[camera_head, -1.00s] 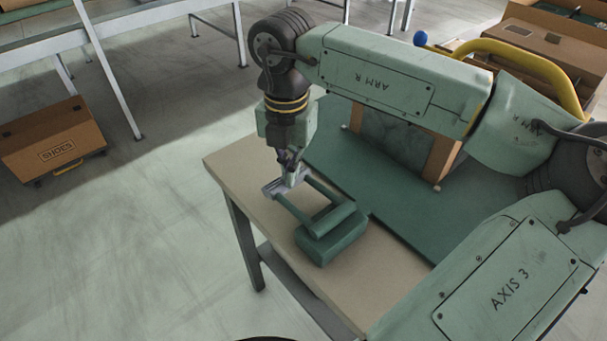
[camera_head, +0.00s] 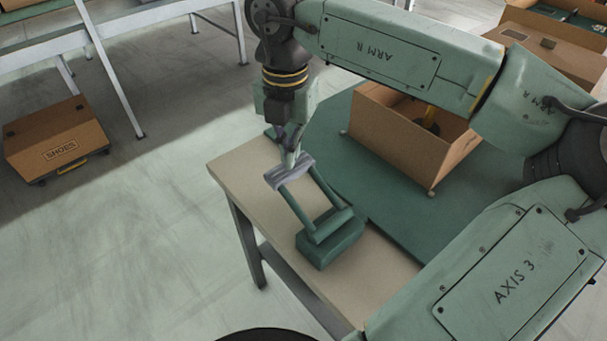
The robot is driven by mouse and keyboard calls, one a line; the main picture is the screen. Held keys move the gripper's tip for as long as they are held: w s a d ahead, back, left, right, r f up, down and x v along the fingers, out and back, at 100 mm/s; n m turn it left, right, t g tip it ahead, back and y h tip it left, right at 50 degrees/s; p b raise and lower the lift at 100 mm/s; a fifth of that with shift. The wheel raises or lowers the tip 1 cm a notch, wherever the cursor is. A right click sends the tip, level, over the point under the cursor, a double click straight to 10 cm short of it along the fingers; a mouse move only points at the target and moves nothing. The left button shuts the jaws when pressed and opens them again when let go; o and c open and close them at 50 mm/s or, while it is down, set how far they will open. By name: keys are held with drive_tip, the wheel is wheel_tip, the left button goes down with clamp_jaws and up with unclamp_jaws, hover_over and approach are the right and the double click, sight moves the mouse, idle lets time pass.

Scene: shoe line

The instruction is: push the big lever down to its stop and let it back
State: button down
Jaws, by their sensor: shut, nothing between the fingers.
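The big lever is a frame of two green arms with a grey crossbar (camera_head: 283,177) at its free end. It is hinged on a green base block (camera_head: 330,247) on the beige bench end, and its arms slope up from the base. My gripper (camera_head: 291,160) is shut and empty, pointing down right at the crossbar. Its fingertips overlap the bar in the picture; I cannot tell whether they touch it.
The beige bench (camera_head: 241,166) has a green mat (camera_head: 385,200) to the right of the lever. An open cardboard box (camera_head: 393,130) with something yellow inside stands at the back. A shoe box (camera_head: 55,140) lies on the floor at left. My arm crosses above the mat.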

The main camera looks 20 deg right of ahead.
drive_tip(key=shift+r+p, duration=1.3)
drive_tip(key=shift+r, duration=1.2)
